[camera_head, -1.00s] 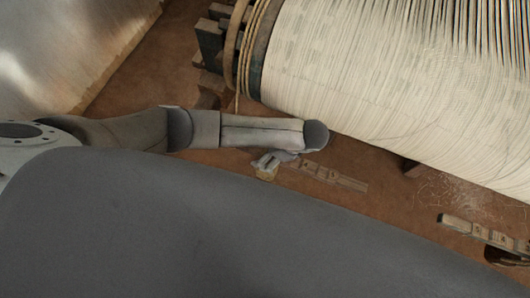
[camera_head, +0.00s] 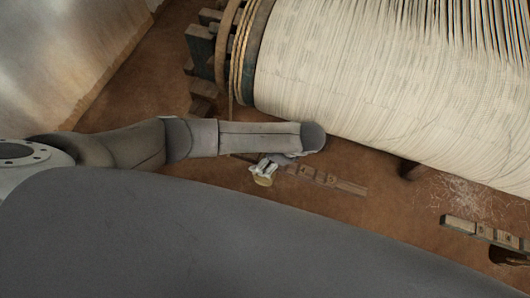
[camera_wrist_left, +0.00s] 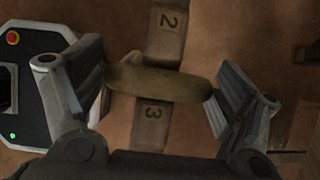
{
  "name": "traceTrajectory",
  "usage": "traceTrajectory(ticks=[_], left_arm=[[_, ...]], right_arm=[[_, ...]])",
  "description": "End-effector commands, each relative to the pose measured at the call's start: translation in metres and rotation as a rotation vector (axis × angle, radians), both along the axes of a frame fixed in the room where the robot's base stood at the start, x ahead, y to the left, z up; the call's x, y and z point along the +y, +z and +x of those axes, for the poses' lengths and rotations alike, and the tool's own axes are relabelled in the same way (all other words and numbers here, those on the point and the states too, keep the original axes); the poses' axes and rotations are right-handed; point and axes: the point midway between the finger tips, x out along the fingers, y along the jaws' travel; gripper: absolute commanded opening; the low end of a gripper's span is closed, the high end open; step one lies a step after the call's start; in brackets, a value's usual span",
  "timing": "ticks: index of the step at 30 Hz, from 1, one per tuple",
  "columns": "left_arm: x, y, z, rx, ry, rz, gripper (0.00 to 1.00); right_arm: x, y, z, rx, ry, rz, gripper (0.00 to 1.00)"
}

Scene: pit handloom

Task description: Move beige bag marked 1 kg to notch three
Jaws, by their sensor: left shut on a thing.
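My left gripper (camera_wrist_left: 160,85) is shut on a rounded, beige-brown bag (camera_wrist_left: 160,82), held crosswise between its two fingers in the left wrist view. No 1 kg mark shows on its visible side. Behind it runs a wooden rail (camera_wrist_left: 166,48) with blocks marked 2 and 3. The bag covers the part between those numbers; I cannot tell whether it touches the rail. In the head view the left gripper (camera_head: 270,166) holds the bag (camera_head: 264,181) at the left of the visible rail (camera_head: 345,186), below my forearm. My right gripper is not in view.
A large roll of cream threads (camera_head: 340,80) fills the upper right, with dark wooden loom parts (camera_head: 202,50) at its left end. Another wooden rail (camera_head: 480,231) lies at the right, beside a dark opening (camera_head: 508,257). Bare brown floor (camera_head: 400,215) lies between the rails.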

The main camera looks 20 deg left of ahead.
Motion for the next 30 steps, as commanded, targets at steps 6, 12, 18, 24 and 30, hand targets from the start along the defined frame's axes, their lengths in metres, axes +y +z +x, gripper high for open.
traceTrajectory(ticks=[6, 12, 18, 24, 30], left_arm=[[-0.0003, 0.0013, 0.001, -0.002, 0.0, 0.0, 0.17], [-0.0001, -0.0006, 0.001, -0.002, 0.001, 0.002, 0.17], [-0.0002, -0.0032, 0.001, -0.003, 0.001, 0.001, 0.17], [-0.0004, -0.0042, 0.0006, -0.002, 0.0, 0.0, 0.17], [-0.0002, -0.0046, 0.0002, -0.001, 0.0, 0.0, 1.0]], right_arm=[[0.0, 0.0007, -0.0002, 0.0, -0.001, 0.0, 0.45], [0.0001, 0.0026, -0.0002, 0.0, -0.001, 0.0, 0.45], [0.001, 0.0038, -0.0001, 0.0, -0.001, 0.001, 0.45], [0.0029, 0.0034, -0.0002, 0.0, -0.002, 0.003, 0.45], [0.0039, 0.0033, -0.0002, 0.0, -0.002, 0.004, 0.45]])
